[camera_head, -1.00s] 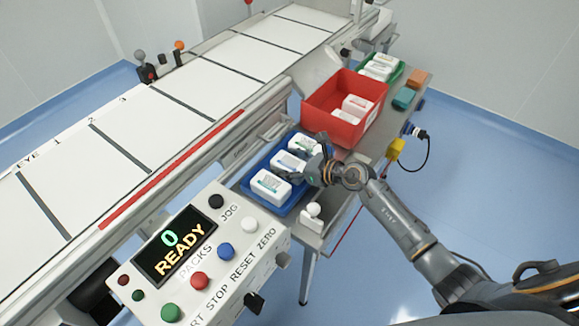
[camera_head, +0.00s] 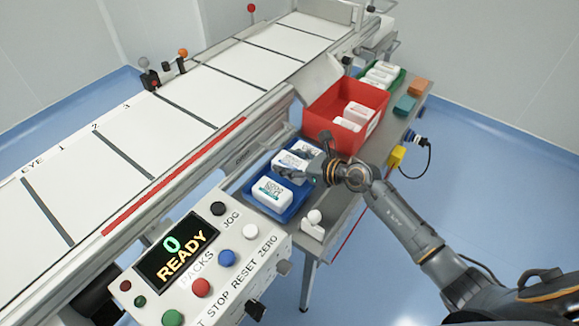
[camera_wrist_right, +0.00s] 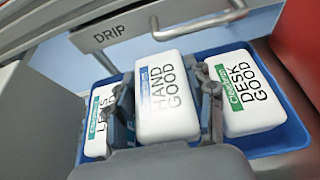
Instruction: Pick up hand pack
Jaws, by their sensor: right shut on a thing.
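The hand pack (camera_wrist_right: 166,98) is a white pack with a blue stripe, lettered HAND GOOD. It sits in the middle of the blue tray (camera_wrist_right: 284,137), and in the head view the pack (camera_head: 288,163) is partly covered by my gripper. My right gripper (camera_wrist_right: 164,105) is shut on the hand pack, one finger on each side. In the head view the right gripper (camera_head: 310,165) reaches over the tray from the right. A DESK GOOD pack (camera_wrist_right: 241,95) with a green stripe is on its right; another pack (camera_wrist_right: 103,122) is on its left. My left gripper is out of view.
A red bin (camera_head: 318,119) with white packs stands just behind the blue tray. A green tray (camera_head: 400,77) with packs is farther back. The control panel (camera_head: 205,265) reads 0 READY in front. The conveyor (camera_head: 150,120) runs along the left.

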